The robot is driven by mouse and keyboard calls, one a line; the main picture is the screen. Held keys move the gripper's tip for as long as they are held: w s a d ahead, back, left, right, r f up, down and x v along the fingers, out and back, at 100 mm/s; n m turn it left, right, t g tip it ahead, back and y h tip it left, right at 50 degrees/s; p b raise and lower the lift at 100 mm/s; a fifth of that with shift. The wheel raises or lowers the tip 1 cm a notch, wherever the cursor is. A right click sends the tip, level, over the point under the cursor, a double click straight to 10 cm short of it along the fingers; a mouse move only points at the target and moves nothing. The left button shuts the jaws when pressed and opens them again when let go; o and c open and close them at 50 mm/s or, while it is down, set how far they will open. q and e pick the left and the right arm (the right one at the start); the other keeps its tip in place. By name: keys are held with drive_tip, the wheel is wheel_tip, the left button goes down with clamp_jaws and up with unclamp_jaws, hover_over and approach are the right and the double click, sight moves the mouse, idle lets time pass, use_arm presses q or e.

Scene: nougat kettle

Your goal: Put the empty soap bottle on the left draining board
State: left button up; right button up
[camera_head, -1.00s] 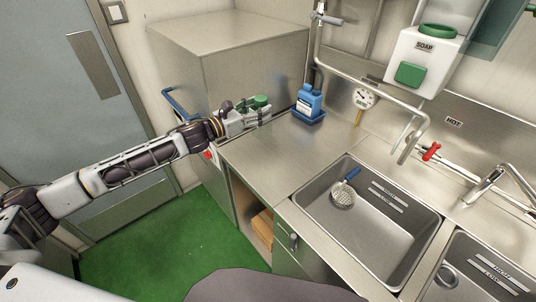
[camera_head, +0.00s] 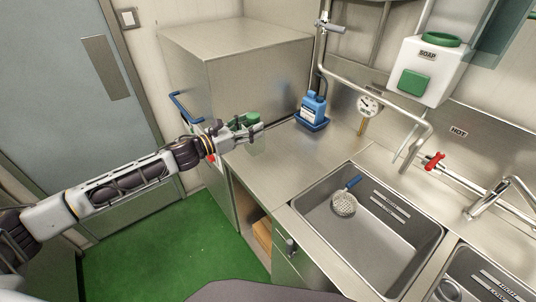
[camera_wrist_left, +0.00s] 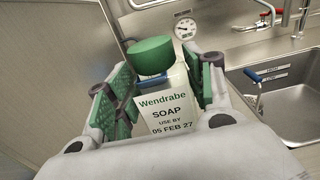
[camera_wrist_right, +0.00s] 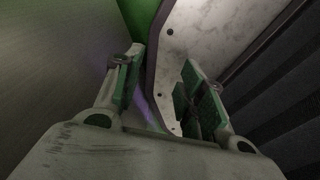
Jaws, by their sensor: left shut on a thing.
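My left gripper (camera_head: 250,130) is shut on a soap bottle (camera_wrist_left: 168,100) with a green cap and a pale label reading "Wendrabe SOAP, use by 05 Feb 27". In the head view the bottle's green cap (camera_head: 253,117) shows above the fingers and its pale body is faint below them. The bottle looks about upright, over the left part of the steel left draining board (camera_head: 292,158). I cannot tell whether its base touches the board. My right gripper (camera_wrist_right: 162,62) is open and empty in its wrist view, and out of the head view.
A blue bottle (camera_head: 312,105) stands in a blue tray at the back of the board. The sink (camera_head: 385,225) to the right holds a strainer (camera_head: 344,203). A big steel box (camera_head: 250,80) stands behind the gripper. The middle of the board is clear.

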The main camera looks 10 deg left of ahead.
sight(248, 151)
use_arm(q)
wheel_tip(248, 151, down, 5)
drive_tip(key=shift+f, duration=0.5)
use_arm(e)
drive_tip(key=shift+d, duration=0.7)
use_arm(q)
drive_tip(key=shift+f, duration=0.1)
use_arm(e)
drive_tip(key=shift+a, duration=0.1)
use_arm(q)
drive_tip(key=shift+f, duration=1.95)
use_arm(e)
drive_tip(key=shift+a, duration=0.2)
use_arm(q)
drive_tip(key=o, duration=1)
use_arm(e)
drive_tip(key=shift+d, duration=0.25)
drive_tip(key=shift+a, duration=0.1)
